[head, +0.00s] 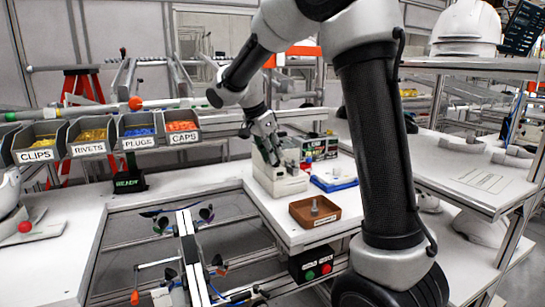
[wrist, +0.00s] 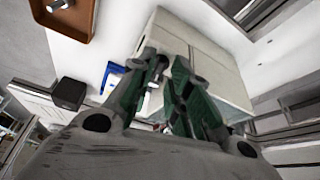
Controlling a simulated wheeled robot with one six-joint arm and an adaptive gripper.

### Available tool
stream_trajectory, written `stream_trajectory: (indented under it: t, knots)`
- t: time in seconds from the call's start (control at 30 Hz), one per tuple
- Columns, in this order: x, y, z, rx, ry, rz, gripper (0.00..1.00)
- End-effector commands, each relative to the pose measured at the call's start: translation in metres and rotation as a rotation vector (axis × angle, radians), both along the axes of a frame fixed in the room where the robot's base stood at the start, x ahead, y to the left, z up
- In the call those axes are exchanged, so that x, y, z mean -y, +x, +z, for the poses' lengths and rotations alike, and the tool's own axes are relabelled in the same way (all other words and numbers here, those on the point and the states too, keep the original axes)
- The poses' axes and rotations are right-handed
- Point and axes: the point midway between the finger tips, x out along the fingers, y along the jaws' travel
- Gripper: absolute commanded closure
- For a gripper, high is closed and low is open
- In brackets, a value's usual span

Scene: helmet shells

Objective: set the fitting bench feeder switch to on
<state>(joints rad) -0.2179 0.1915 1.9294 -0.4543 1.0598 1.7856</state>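A pale boxy unit (head: 282,186), which looks like the feeder, stands on the white bench. It also shows in the wrist view (wrist: 212,70) close beyond my fingers. I cannot make out a switch lever or its position; my gripper covers part of the unit. My gripper (head: 273,160) points down at the unit's top. In the wrist view its green-sided fingers (wrist: 168,66) converge with a narrow gap in front of the pale box. I cannot tell whether they touch it or hold anything. A panel with coloured parts (head: 318,148) stands behind the unit.
A brown tray (head: 299,217) with a grey peg and a blue tray (head: 334,182) lie nearby. A dark box with green and red buttons (head: 315,265) hangs at the bench's front. Labelled bins (head: 135,133) stand left. A shelf with a white helmet (head: 467,28) is right.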

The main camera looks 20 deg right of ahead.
Motion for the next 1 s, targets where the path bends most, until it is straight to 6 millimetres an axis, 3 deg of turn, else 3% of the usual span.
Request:
stream_trajectory:
  t: [0.13, 0.4, 0.5, 1.0]
  knots:
    - [0.0043, 0.0007, -0.0102, 0.000, 0.000, 0.000, 0.81]
    - [0.0048, 0.0009, -0.0117, 0.001, 0.000, 0.001, 0.81]
    - [0.0048, 0.0009, -0.0117, 0.001, 0.000, 0.001, 0.99]
    - [0.0050, -0.0002, -0.0118, 0.000, 0.000, 0.068, 1.00]
